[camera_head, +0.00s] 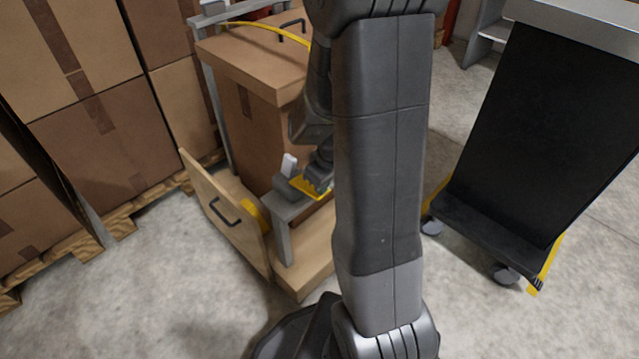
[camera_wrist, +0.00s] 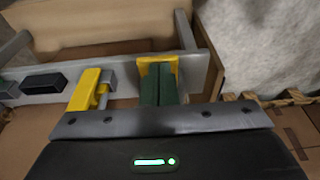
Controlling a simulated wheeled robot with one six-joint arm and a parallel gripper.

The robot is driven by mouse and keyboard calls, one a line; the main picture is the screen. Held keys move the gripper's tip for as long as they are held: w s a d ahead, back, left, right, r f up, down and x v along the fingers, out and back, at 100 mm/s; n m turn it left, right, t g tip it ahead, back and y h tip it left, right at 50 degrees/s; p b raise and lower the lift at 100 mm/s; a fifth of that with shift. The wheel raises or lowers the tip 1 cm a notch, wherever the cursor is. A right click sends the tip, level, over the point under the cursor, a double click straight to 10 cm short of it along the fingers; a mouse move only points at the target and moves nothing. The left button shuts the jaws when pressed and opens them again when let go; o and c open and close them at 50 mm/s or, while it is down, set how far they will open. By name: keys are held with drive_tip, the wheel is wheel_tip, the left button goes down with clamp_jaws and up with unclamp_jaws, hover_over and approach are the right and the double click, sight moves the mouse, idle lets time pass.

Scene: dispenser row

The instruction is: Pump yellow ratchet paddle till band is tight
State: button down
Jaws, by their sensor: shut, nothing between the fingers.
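A yellow paddle (camera_head: 309,188) sits on a grey rail at the front of a wooden cart in the head view. My gripper (camera_head: 322,181) is right at it, reaching down from above. In the wrist view my gripper (camera_wrist: 158,72) shows two dark green fingers shut together and empty. Their tips overlap a yellow piece (camera_wrist: 173,62) on the rail; I cannot tell whether they touch it. A second yellow part (camera_wrist: 85,89) with a grey block stands to the left. A yellow band (camera_head: 262,30) crosses the cart's top, and its tightness is unclear.
The wooden cart holds a cardboard box (camera_head: 250,130). A wooden panel (camera_head: 228,215) with a black handle leans out at its front left. Stacked boxes (camera_head: 110,130) stand on pallets at left. A black wheeled cart (camera_head: 545,130) stands at right. The floor at front left is clear.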

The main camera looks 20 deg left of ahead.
drive_tip(key=shift+s+d+f, duration=0.15)
drive_tip(key=shift+d+f, duration=0.15)
drive_tip(key=shift+f, duration=0.3)
drive_tip(key=shift+r, duration=0.1)
drive_tip(key=shift+r+p, duration=0.4)
drive_tip(key=shift+r, duration=0.35)
drive_tip(key=shift+a+r+p, duration=0.1)
drive_tip(key=shift+r+p, duration=0.3)
drive_tip(key=shift+r, duration=0.05)
drive_tip(key=r+p, duration=0.3)
drive_tip(key=shift+w+a+r, duration=0.25)
drive_tip(key=shift+a+r, duration=0.05)
drive_tip(key=shift+a, duration=0.05)
drive_tip(key=d+p+v, duration=0.1)
drive_tip(key=p+v, duration=0.1)
drive_tip(key=v, duration=0.7)
drive_tip(key=shift+s+p, duration=0.2)
drive_tip(key=shift+p, duration=0.2)
drive_tip(key=shift+a, duration=0.1)
